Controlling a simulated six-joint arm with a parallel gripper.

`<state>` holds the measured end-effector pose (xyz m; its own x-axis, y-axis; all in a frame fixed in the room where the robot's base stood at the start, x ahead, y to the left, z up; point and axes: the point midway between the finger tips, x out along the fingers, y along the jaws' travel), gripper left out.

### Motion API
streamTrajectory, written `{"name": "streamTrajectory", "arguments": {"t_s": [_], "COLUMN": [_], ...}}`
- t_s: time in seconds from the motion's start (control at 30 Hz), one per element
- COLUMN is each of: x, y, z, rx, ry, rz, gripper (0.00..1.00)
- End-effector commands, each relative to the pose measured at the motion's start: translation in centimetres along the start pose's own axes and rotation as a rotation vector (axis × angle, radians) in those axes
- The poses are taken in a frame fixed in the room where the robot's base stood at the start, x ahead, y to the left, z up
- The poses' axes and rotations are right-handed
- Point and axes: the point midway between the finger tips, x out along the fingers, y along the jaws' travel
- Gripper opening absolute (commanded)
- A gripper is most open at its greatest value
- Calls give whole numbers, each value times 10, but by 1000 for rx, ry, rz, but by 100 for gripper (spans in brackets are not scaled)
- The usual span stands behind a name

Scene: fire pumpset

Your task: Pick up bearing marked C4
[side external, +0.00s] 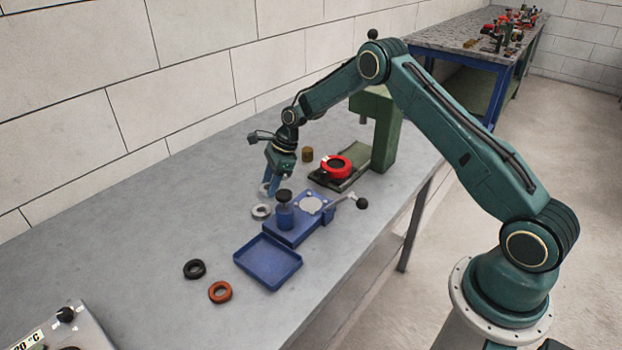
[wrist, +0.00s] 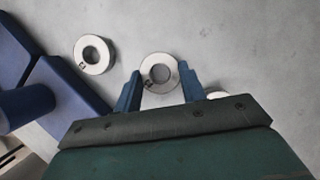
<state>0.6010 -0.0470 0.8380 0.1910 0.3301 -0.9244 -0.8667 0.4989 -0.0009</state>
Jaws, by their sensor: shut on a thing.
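My gripper (side external: 271,189) is low over the bench, beside the blue fixture. In the wrist view its two blue fingers (wrist: 160,74) are shut on a pale metal ring bearing (wrist: 173,68), one on each side. This bearing also shows in the side view (side external: 264,188), partly hidden by the fingers. It has a small dark mark that I cannot read. A second pale bearing (wrist: 108,52) lies to the left, and in the side view (side external: 254,211) it is nearer the camera. A third pale piece (wrist: 217,95) is mostly hidden behind my gripper. I cannot tell which bearing is C4.
A blue fixture (side external: 290,232) with a lever and a blue tray (side external: 268,262) stand close by. A green press (side external: 375,128) holds a red ring (side external: 336,166) at its base. A brass cylinder (side external: 307,155), a black ring (side external: 187,269) and an orange ring (side external: 213,291) are on the bench.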

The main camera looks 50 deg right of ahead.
Motion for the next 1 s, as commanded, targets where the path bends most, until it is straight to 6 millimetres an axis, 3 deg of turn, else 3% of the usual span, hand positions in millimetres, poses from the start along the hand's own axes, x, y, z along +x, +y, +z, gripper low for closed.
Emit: {"name": "streamTrajectory", "arguments": {"t_s": [0.6, 1.0], "x": [-73, -90], "y": [-1, 0], "z": [30, 37], "rx": [0, 1], "ry": [-3, -2], "rz": [-3, 0], "gripper": [16, 16]}}
